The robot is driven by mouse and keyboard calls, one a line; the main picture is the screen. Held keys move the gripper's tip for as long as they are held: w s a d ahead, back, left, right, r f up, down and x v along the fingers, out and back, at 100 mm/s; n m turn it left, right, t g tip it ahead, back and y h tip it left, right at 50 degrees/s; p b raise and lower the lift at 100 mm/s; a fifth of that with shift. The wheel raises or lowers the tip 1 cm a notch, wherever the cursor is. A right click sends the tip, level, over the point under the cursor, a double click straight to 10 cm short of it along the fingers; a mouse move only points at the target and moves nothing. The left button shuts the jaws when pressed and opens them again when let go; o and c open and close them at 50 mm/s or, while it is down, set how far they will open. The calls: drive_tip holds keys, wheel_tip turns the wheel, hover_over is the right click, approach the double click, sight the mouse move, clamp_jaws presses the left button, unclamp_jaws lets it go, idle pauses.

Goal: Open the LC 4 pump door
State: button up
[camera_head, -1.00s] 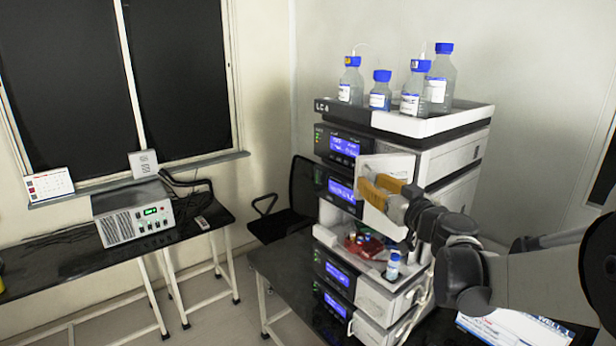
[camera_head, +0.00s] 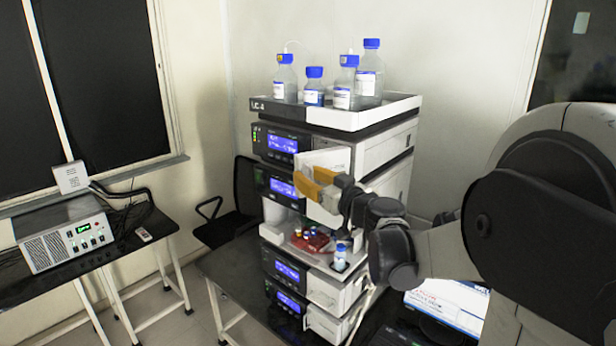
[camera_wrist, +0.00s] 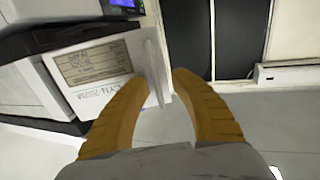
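The LC 4 stack stands on the dark table, with its "LC 4" sign on the top tray (camera_head: 330,113). A white pump door (camera_head: 328,158) stands swung out from the front of an upper module. My gripper (camera_head: 312,184), with yellow fingers, is at the door's front face, near its lower outer part. In the wrist view the fingers (camera_wrist: 157,74) are apart, and a thin white panel edge (camera_wrist: 156,68) shows between and just beyond the tips. I cannot tell whether a finger touches it. The fingers partly hide the door in the head view.
Several blue-capped bottles (camera_head: 370,75) stand on the top tray. Small bottles and red items lie in an open bay (camera_head: 318,240) below the gripper. A grey power unit (camera_head: 65,236) sits on the left table. A dark chair (camera_head: 235,205) stands behind. A laptop (camera_head: 450,303) is at right.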

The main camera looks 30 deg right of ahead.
drive_tip(key=s+d, duration=0.1)
drive_tip(key=s, duration=1.1)
